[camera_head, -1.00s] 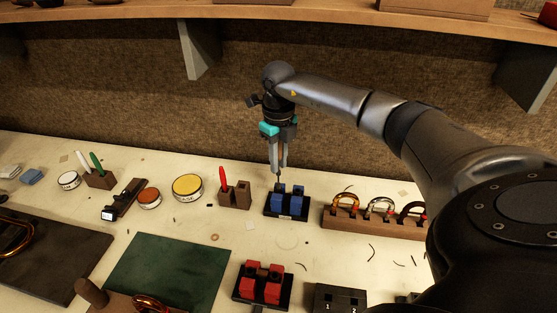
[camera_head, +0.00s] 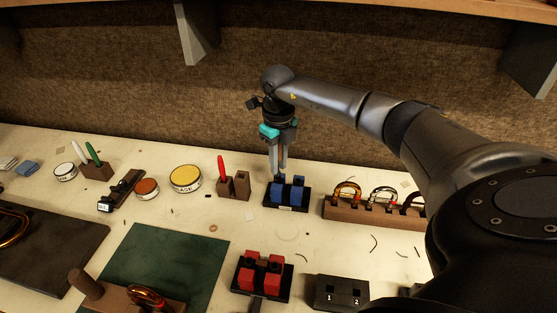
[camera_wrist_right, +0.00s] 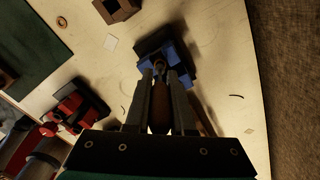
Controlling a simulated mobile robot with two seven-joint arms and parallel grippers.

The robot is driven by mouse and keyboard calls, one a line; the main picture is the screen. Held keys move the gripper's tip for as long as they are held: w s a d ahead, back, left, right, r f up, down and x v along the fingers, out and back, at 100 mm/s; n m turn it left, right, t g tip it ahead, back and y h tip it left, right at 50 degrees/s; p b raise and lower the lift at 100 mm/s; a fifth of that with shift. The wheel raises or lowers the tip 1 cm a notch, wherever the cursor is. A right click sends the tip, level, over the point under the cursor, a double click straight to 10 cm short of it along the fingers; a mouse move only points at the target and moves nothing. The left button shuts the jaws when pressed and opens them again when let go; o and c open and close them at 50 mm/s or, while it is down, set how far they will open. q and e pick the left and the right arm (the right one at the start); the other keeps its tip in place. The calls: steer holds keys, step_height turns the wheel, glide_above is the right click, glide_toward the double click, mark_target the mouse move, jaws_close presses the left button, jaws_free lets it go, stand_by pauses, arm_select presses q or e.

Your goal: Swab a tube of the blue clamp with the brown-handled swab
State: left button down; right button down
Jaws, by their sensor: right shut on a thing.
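The blue clamp (camera_head: 290,197) stands on its dark base towards the back of the bench, and it also shows in the right wrist view (camera_wrist_right: 178,55). My right gripper (camera_head: 279,176) points down at the clamp's far left part. In the right wrist view my right gripper (camera_wrist_right: 160,80) is shut on the brown-handled swab (camera_wrist_right: 160,110), whose handle runs between the fingers towards the blue blocks. The swab's tip and the tube are hidden, so I cannot tell how deep it sits. My left gripper is not in view.
A wooden holder (camera_head: 234,187) with a red-handled tool stands left of the clamp. A wooden rack (camera_head: 370,212) of curved tubes stands right of it. A red clamp (camera_head: 262,275) and a dark numbered block (camera_head: 340,294) lie in front. Bare bench separates them.

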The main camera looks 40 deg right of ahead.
steer(key=shift+r, duration=0.1)
steer(key=shift+r+p, duration=1.8)
steer(key=shift+r, duration=0.2)
steer(key=shift+r+p, duration=1.9)
steer(key=shift+r, duration=0.35)
